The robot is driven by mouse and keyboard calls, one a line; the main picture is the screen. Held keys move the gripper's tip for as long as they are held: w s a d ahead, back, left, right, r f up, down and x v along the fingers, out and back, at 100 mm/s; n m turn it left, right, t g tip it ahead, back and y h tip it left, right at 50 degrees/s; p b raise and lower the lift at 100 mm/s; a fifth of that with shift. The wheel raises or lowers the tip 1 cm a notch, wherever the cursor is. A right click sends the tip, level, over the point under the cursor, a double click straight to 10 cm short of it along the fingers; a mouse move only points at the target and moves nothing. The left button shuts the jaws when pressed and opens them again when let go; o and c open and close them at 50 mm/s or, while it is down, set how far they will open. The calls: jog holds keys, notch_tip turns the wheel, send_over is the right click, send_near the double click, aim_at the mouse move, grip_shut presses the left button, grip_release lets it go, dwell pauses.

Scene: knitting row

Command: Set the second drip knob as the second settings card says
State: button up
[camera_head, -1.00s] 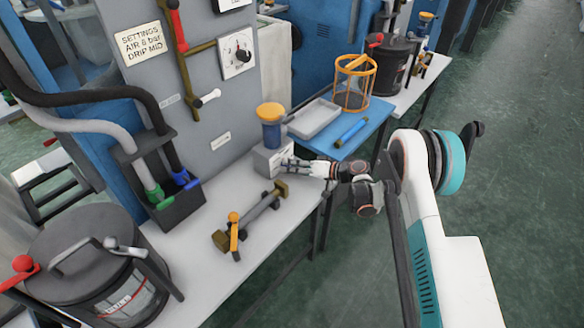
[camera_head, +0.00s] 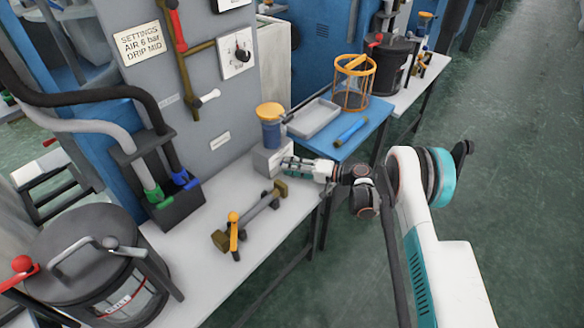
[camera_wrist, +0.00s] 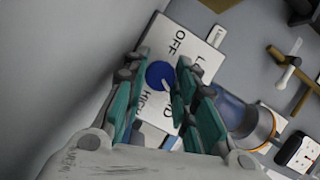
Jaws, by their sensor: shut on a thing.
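The settings card (camera_head: 142,42) on the grey panel reads AIR 6 bar, DRIP MID. The blue drip knob (camera_wrist: 158,73) with a white pointer sits on a white plate (camera_wrist: 185,40) lettered OFF, L…, a partly hidden word ending in D, and HIGH. The pointer slants to the lower right in the wrist view, toward the word ending in D. My gripper (camera_wrist: 160,79) is shut on the knob, one finger on each side. In the head view my gripper (camera_head: 287,164) meets the grey oiler box (camera_head: 265,158), hiding the knob.
A yellow-capped blue reservoir (camera_head: 270,125) tops the box. A spindle-like part (camera_head: 258,208) with an orange lever lies on the bench close in front. A blue table (camera_head: 365,128) with a grey tray (camera_head: 315,118), wire basket (camera_head: 352,85) and blue cylinder (camera_head: 351,131) stands behind.

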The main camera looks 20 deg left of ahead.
jog(key=o, duration=1.1)
jog(key=shift+c, duration=0.2)
jog(key=shift+d+r, duration=0.15)
jog(key=shift+d, duration=1.2)
jog(key=shift+d+r, duration=0.2)
jog(key=shift+d, duration=1.1)
jog(key=shift+d+r, duration=0.15)
jog(key=shift+d, duration=1.2)
